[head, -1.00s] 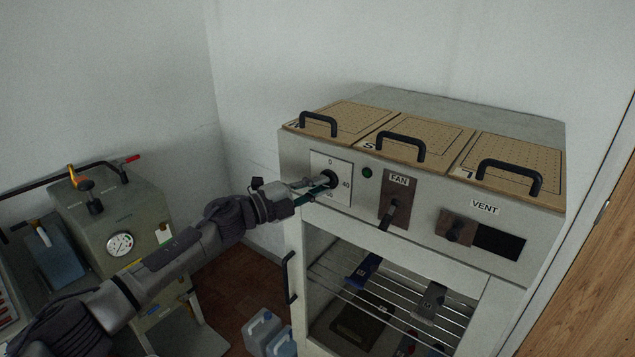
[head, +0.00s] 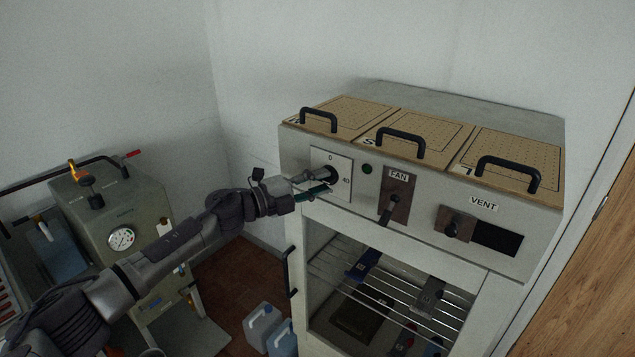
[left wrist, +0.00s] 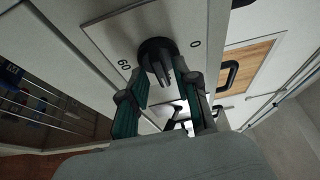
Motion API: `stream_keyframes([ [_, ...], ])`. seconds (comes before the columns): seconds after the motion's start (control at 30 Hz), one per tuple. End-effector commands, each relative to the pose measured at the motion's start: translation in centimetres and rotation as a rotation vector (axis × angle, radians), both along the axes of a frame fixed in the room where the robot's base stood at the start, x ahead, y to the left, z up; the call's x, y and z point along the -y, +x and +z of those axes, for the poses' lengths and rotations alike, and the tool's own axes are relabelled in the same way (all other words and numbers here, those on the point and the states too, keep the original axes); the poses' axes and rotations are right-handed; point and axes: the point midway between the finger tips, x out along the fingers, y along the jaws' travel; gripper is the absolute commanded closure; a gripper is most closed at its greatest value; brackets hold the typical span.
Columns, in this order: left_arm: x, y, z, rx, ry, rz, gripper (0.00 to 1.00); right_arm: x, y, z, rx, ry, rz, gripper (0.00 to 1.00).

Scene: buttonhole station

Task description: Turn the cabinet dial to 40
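The cabinet dial is a black round knob (head: 329,174) on a white plate at the cabinet's upper left front. The plate shows a 0 at the top and a 40 at the right. My left gripper (head: 322,183) is at the dial from the left, its fingers apart. In the left wrist view the black dial (left wrist: 156,52) has a raised grip bar. There the left gripper's dark green fingers (left wrist: 161,74) stand on either side of that bar; I cannot tell whether they touch it. The dial's exact setting is unclear. My right gripper is out of view.
The FAN lever (head: 391,207) and VENT knob (head: 457,227) are right of the dial. A small green lamp (head: 367,169) sits between dial and lever. Handled perforated lids (head: 430,127) top the cabinet (head: 430,98). A gauge machine (head: 110,215) stands at left.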

Motion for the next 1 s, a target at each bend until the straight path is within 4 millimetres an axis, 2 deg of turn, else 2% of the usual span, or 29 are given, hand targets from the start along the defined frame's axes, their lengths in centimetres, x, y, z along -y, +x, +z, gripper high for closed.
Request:
stream_keyframes([
  [0.37, -0.5, -0.1, 0.1, 0.001, -0.001, 0.002, 0.62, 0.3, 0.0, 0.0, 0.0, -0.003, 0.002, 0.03],
  [0.47, -1.6, -0.7, 0.0, 0.001, -0.001, 0.003, 0.62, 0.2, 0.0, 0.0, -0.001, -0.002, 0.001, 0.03],
  [0.8, -7.6, -4.5, 0.0, 0.0, 0.0, 0.002, 0.62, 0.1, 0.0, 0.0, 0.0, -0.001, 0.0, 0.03],
  [1.0, -9.7, -5.9, 0.0, 0.0, -0.001, 0.001, 0.62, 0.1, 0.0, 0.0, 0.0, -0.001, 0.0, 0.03],
])
